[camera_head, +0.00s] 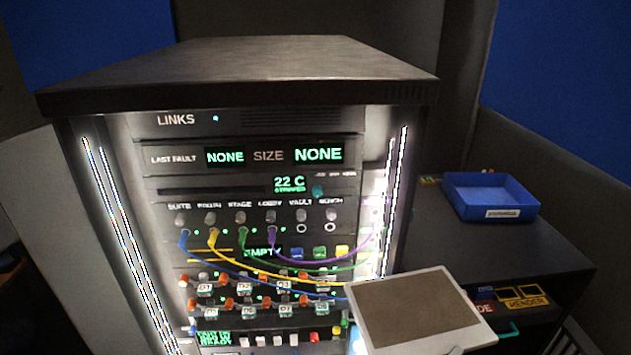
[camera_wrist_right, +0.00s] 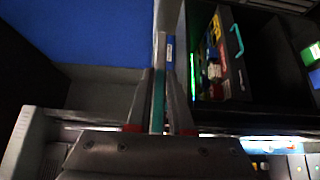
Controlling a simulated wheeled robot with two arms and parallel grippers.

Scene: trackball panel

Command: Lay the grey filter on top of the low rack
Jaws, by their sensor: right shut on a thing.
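The grey filter (camera_head: 418,312) is a flat panel with a pale grey frame and a brown-grey mesh face. In the head view it is at the bottom right, tilted in front of the tall rack's lower right corner. My right gripper (camera_wrist_right: 158,125) is shut on it; in the right wrist view the filter (camera_wrist_right: 160,85) shows edge-on as a thin strip between the fingers. My left gripper is not in view.
The tall rack (camera_head: 240,75) has lit strips, displays and coloured cables across its front. A blue tray (camera_head: 490,196) sits at the back of the low rack's top; the front part is bare. Labelled yellow and red items (camera_head: 520,300) show in the low rack's front. Grey partitions stand behind.

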